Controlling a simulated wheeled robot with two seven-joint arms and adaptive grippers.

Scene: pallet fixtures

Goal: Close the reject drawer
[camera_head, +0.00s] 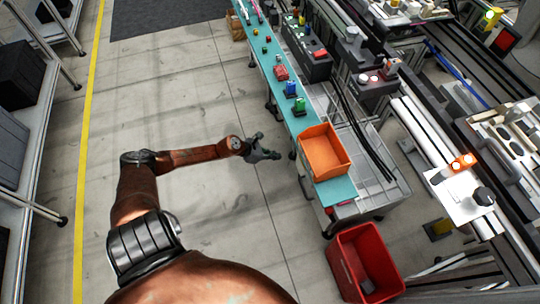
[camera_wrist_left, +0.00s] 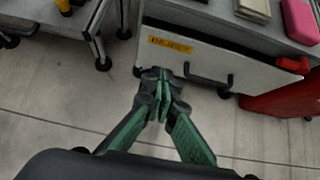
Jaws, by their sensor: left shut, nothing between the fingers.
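A pale drawer front (camera_wrist_left: 225,76) with a yellow label (camera_wrist_left: 170,45) and a black bar handle (camera_wrist_left: 207,78) faces me in the left wrist view. The label's print is too blurred to read. My left gripper (camera_wrist_left: 158,78) is shut and empty, its fingertips just left of the handle in the picture; I cannot tell whether they touch the front. In the head view my left gripper (camera_head: 276,155) is beside the teal-topped bench, where the drawer is mostly hidden. How far the drawer stands out is not clear. My right gripper is not in view.
An orange bin (camera_head: 325,152) sits on the teal bench top (camera_head: 337,192). A red bin (camera_head: 363,262) stands on the floor at the bench's near end. A pink block (camera_wrist_left: 300,20) lies above the drawer front. The floor left of the bench is clear.

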